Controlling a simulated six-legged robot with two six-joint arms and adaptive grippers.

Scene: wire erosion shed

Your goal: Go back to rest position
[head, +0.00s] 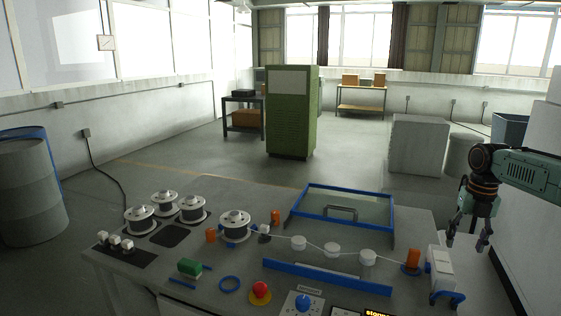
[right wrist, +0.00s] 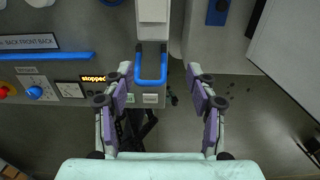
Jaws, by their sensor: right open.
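My right gripper (head: 467,242) hangs from my teal arm at the right end of the workbench, fingers pointing down. It is open and empty. In the right wrist view its two fingers (right wrist: 160,88) stand apart, with a blue U-shaped handle (right wrist: 151,82) showing between them farther off. That handle also shows in the head view (head: 449,298), at the foot of a white box (head: 440,262) on the bench's right edge. The gripper is to the right of the box; I cannot tell its exact clearance. My left gripper is not in view.
The grey bench (head: 215,268) carries several spools (head: 234,224), a blue-framed glass lid (head: 345,208), a red button (head: 260,290) and a display reading "stopped" (right wrist: 93,78). A green cabinet (head: 291,115) stands behind. A grey barrel (head: 30,195) is at left. Open floor lies beyond the bench.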

